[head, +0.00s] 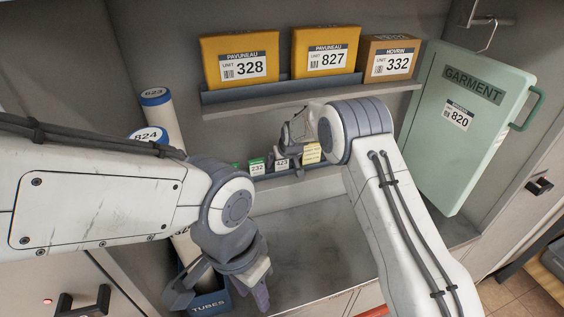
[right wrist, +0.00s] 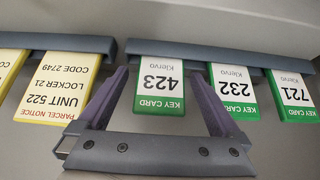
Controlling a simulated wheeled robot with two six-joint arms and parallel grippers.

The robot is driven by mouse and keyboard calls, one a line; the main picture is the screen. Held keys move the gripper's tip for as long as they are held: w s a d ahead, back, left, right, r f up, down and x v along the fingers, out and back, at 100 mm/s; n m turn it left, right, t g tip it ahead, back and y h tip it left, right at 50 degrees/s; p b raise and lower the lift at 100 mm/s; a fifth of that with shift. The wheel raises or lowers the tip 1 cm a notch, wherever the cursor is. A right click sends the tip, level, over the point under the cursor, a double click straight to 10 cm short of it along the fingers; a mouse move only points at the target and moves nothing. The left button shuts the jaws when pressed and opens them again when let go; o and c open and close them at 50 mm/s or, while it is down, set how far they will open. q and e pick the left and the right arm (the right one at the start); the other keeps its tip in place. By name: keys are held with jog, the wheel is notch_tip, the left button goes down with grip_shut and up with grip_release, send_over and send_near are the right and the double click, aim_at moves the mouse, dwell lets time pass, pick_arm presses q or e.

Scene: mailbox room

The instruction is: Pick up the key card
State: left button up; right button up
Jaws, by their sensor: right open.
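Key card 423 (right wrist: 160,82), white with a green band, hangs from a dark rail in the right wrist view. It also shows in the head view (head: 282,163). Key cards 232 (right wrist: 233,90) and 721 (right wrist: 292,94) hang beside it. My right gripper (right wrist: 158,76) is open, with one finger on each side of card 423 in the picture; I cannot tell how deep the tips reach. In the head view my right gripper (head: 291,147) is in front of the card rail. My left gripper (head: 225,288) is low by the tubes bin; its jaw state is unclear.
Yellow parcel notices (right wrist: 52,86) hang left of the cards in the right wrist view. Above the rail, a shelf (head: 310,98) holds several boxes (head: 325,50). The counter (head: 310,245) is largely bare.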

jog(key=c, duration=1.4)
jog(key=shift+r, duration=0.1)
